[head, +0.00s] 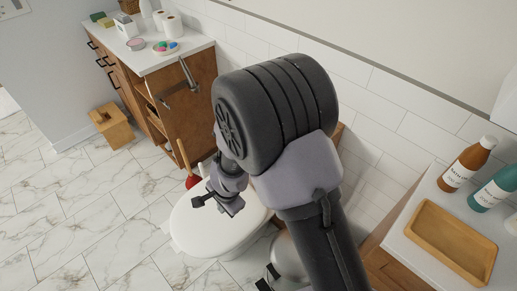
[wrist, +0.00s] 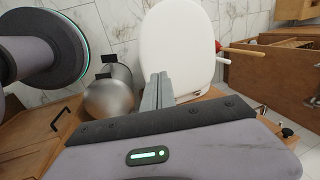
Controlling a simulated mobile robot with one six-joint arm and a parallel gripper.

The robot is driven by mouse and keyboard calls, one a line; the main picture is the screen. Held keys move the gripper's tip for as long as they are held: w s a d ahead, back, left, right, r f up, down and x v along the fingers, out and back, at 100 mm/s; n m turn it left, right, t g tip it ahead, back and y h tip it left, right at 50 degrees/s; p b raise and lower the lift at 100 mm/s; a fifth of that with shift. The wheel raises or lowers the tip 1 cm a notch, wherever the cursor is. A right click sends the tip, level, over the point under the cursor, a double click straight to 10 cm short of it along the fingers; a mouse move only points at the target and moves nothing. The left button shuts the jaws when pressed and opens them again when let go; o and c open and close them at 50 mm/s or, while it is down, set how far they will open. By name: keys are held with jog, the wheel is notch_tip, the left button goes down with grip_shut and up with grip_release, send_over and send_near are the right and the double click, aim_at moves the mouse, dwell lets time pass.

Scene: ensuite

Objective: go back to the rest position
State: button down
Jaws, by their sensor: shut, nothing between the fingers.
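My gripper shows at the bottom middle of the wrist view, its two grey fingers (wrist: 158,90) closed together with nothing between them. In the head view my arm fills the middle, and the wrist end (head: 226,198) hangs above the white toilet lid (head: 210,226). The fingertips are not clear in the head view. The closed toilet lid also shows in the wrist view (wrist: 178,45), beyond the fingers. I cannot tell the exact height of my gripper above it.
A wooden cabinet (head: 190,95) with a white top stands at the back left, a wooden stool (head: 112,124) beside it. At right, a counter holds a wooden tray (head: 450,240), a brown bottle (head: 468,165) and a teal bottle (head: 494,188). Marble floor at left is clear.

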jog(key=s+d+r+n+t, duration=0.1)
jog(key=d+r, duration=0.3)
jog(key=r, duration=0.4)
jog(key=s+d+r+n+y, duration=0.1)
jog(key=d+r, duration=0.3)
jog(key=r, duration=0.4)
jog(key=s+d+r+n+t, duration=0.1)
jog(key=s+d+r, duration=0.1)
jog(key=d+r, duration=0.45)
jog(key=s+d+r+t, duration=0.1)
jog(key=s+d+r, duration=0.2)
jog(key=s+r, duration=0.1)
jog(key=s+d+r+n+h, duration=0.1)
jog(key=s+d+r, duration=0.2)
jog(key=s, duration=0.4)
jog(key=shift+s+d+r+t, duration=0.2)
jog(key=shift+d+r+t, duration=0.2)
jog(key=shift+r, duration=0.2)
